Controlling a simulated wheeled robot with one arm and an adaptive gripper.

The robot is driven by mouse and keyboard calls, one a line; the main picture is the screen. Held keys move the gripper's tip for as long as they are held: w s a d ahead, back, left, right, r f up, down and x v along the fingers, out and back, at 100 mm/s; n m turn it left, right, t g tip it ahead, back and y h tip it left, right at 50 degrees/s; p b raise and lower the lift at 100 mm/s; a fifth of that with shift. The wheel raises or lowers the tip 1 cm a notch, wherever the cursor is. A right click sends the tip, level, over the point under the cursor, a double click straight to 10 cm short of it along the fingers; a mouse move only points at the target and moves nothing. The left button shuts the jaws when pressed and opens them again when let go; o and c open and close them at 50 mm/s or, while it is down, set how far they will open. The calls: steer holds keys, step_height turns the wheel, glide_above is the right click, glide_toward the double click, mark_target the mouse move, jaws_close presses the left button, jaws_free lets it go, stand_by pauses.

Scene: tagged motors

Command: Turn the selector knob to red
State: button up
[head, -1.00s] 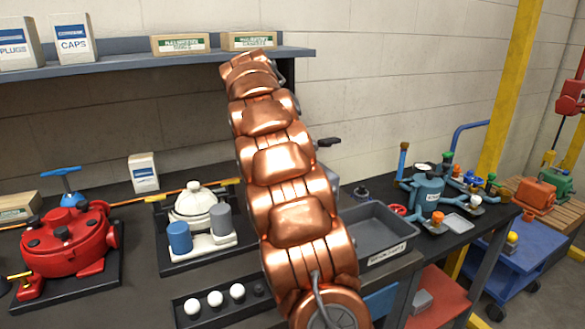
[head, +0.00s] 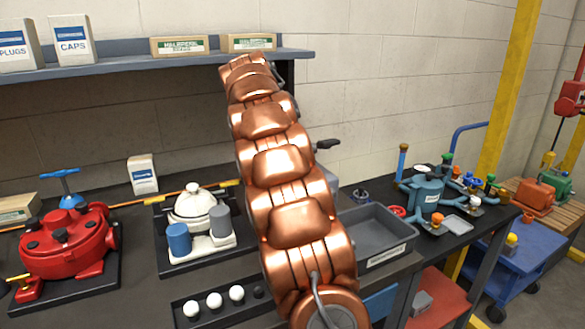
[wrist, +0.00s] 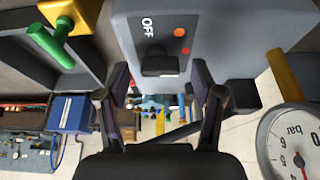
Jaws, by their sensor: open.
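In the wrist view a grey box carries a black selector knob (wrist: 160,63). The word OFF is printed above it, with an orange dot and a redder dot to the upper right. Which mark the knob points at is not clear. My gripper (wrist: 161,82) is open, with one finger to either side of the knob and lower in the picture. Nothing shows between the fingers, and I cannot tell whether they touch the knob. In the head view my copper arm hides most of the box and the knob.
A pressure gauge (wrist: 290,145) and a yellow post (wrist: 284,75) stand right in the wrist view; a green-handled valve (wrist: 50,45) is upper left. In the head view a grey tray (head: 375,233), a white-domed motor (head: 195,210) and a red pump (head: 65,240) flank my arm.

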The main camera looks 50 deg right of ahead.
steer(key=shift+r, duration=0.1)
steer(key=shift+v, duration=1.3)
steer(key=w+a, duration=0.4)
steer(key=a, duration=0.7)
steer(key=shift+a, duration=0.2)
steer(key=shift+a+r, duration=0.1)
steer(key=shift+r, duration=0.05)
